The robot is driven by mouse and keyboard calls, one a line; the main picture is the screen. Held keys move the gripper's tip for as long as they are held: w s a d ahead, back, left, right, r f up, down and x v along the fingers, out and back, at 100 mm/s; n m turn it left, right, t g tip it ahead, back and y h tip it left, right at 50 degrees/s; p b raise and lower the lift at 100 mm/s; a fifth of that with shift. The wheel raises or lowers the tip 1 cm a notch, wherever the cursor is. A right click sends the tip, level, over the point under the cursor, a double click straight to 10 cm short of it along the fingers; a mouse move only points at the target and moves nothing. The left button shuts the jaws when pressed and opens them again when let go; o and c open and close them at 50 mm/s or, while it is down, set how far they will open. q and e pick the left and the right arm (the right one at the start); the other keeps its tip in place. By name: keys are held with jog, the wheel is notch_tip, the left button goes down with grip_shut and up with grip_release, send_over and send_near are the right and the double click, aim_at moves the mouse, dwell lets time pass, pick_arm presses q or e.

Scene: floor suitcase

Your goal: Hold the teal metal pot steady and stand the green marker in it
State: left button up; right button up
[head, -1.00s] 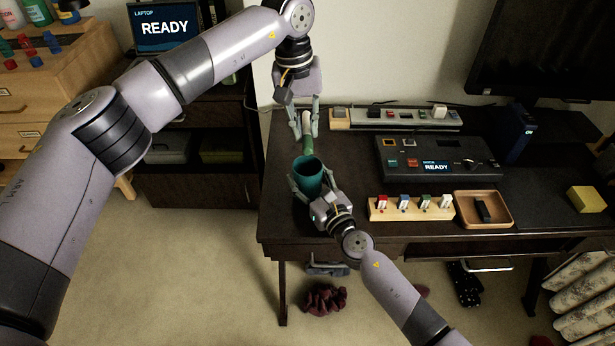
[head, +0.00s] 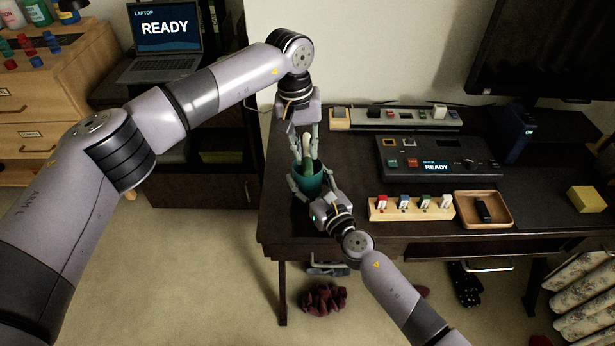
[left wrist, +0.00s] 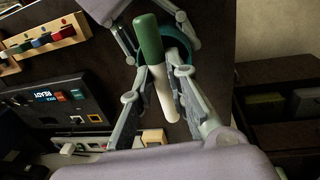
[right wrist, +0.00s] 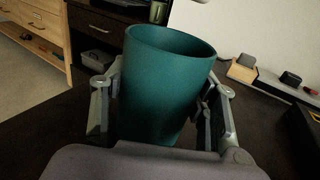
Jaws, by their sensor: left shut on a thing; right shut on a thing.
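The teal metal pot (head: 309,192) stands upright near the desk's left end. My right gripper (head: 311,186) is shut on its sides; the right wrist view shows the pot (right wrist: 165,90) between both fingers. My left gripper (head: 307,146) is above the pot, shut on the green marker (head: 308,152). The marker has a white body and a green end, which points down at the pot's mouth. The left wrist view shows the marker (left wrist: 155,65) between the fingers, with the pot's rim (left wrist: 207,62) partly hidden behind them. I cannot tell whether the green end is inside the rim.
A wooden block with several coloured switches (head: 412,208), a wooden tray (head: 470,220) with a dark item, and a control panel (head: 435,158) lie to the right. A power strip (head: 400,118) is at the back. The desk's front left corner is clear.

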pick_arm(q)
jog(key=o, duration=0.9)
jog(key=r, duration=0.4)
jog(key=a+r, duration=0.1)
jog(key=r, duration=0.7)
jog(key=shift+a, duration=0.25)
